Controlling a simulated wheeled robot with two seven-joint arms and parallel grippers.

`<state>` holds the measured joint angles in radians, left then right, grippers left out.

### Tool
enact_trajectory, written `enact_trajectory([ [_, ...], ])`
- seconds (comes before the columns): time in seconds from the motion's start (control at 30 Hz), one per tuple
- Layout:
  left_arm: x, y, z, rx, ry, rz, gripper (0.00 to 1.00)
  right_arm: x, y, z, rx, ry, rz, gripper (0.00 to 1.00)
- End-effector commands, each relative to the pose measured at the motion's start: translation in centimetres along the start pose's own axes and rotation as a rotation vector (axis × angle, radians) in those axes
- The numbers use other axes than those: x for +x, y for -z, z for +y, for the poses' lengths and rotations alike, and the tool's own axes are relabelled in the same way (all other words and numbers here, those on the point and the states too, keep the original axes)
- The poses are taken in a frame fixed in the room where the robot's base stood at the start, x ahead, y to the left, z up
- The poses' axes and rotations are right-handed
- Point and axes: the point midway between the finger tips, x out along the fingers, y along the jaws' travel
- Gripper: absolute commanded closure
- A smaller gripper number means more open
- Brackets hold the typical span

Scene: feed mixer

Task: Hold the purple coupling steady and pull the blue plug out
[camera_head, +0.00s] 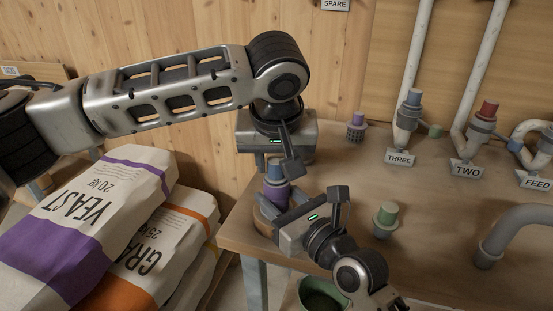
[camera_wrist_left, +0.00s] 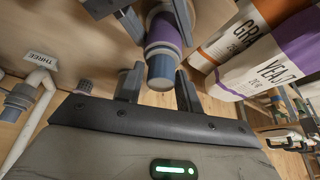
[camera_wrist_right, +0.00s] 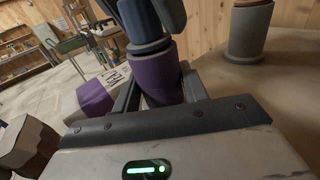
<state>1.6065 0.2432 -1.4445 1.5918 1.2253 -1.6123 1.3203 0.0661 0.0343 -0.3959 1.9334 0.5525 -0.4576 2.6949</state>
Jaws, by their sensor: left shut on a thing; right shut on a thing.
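The purple coupling (camera_head: 274,195) stands upright near the table's front left edge; it also shows in the left wrist view (camera_wrist_left: 164,30) and the right wrist view (camera_wrist_right: 157,78). The blue plug (camera_head: 275,170) sits on its top end, and I see no gap between them. It shows in the left wrist view (camera_wrist_left: 161,69) and the right wrist view (camera_wrist_right: 140,20). My left gripper (camera_wrist_left: 158,88) is shut on the blue plug from above. My right gripper (camera_wrist_right: 160,92) is shut on the purple coupling from the side, below the left one. Fingers hide part of both pieces.
Feed sacks (camera_head: 120,225) are stacked left of the table (camera_head: 340,180). A small purple-topped piece (camera_head: 356,127) and a green-topped piece (camera_head: 385,219) stand on the table. Pipes with signs THREE (camera_head: 399,158) and TWO (camera_head: 468,171) stand at right. A green bucket (camera_head: 312,290) is below.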

Motion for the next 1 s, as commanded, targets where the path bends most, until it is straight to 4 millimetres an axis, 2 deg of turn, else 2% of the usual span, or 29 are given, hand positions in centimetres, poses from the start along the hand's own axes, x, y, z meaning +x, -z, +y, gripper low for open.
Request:
enact_trajectory([
  [1.0, -2.9, 1.2, 0.0, 0.000, -0.001, 0.001, 0.92, 0.0, 0.1, 0.0, 0.000, 0.001, 0.003, 0.86],
])
